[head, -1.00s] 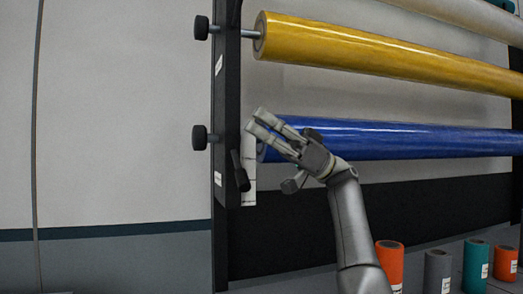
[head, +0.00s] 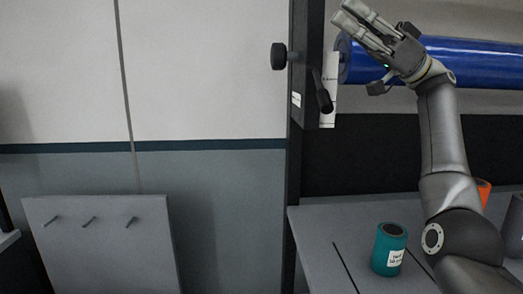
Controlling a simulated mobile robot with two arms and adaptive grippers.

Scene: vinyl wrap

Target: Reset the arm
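My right arm comes up from the lower right, and its gripper (head: 358,52) is raised near the top, in front of the left end of a blue vinyl roll (head: 470,62). Its two long fingers point up and left, and its thumb is spread apart below them. Nothing shows between them. I cannot tell whether the gripper touches the roll. My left gripper is not in view.
A dark rack post (head: 305,130) with a black knob (head: 279,56) and black lever (head: 321,92) stands beside the roll's end. A teal roll (head: 388,250) stands on the grey table (head: 312,235). A pegged panel (head: 105,245) is at lower left.

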